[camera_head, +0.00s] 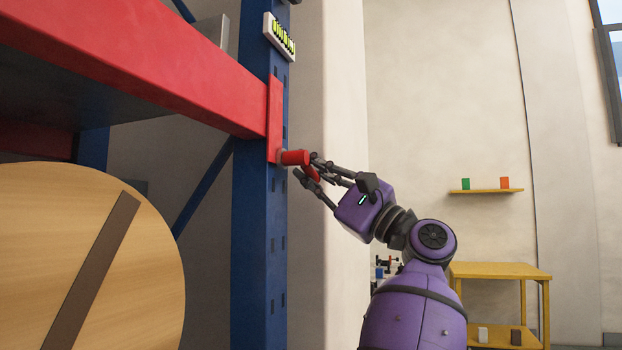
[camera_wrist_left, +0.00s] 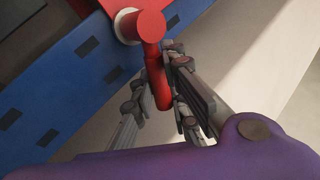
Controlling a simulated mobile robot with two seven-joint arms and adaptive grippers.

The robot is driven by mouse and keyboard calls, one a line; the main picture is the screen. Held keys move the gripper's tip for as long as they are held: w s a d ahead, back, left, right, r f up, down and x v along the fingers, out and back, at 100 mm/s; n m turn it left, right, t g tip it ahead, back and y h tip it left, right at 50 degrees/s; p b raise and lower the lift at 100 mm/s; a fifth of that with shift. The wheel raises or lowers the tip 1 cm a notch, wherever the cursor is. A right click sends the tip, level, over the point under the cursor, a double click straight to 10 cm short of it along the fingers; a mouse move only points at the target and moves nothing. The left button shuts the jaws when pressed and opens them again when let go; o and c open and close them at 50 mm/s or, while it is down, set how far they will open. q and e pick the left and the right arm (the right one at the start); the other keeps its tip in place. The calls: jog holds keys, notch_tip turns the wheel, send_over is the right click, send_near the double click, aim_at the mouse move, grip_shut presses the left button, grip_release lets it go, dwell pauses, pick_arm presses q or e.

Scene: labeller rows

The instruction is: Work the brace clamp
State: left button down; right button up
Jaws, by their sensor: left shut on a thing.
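The brace clamp (camera_head: 292,157) is a red cylinder standing out from the blue rack upright, at the end of the red beam. A short red handle (camera_head: 311,173) slants down from it. In the left wrist view the clamp's round body (camera_wrist_left: 150,25) is at top centre, and the handle (camera_wrist_left: 159,85) hangs down from it between the fingers. My left gripper (camera_head: 311,175), on a purple arm, is shut on this handle; its grey fingers (camera_wrist_left: 160,105) lie on both sides of it. The handle's grip zone is partly hidden by the fingers. My right gripper is not in view.
The blue upright (camera_head: 260,220) and red beam (camera_head: 150,70) stand close to the gripper. A large wooden disc (camera_head: 60,250) is at lower left. A yellow table (camera_head: 500,271) and a small shelf (camera_head: 486,191) are farther back right. Open space lies right of the upright.

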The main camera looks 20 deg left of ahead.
pick_arm(q)
jog(key=c, duration=1.7)
grip_release()
jog(key=v, duration=1.2)
jog(key=shift+w+d, duration=0.1)
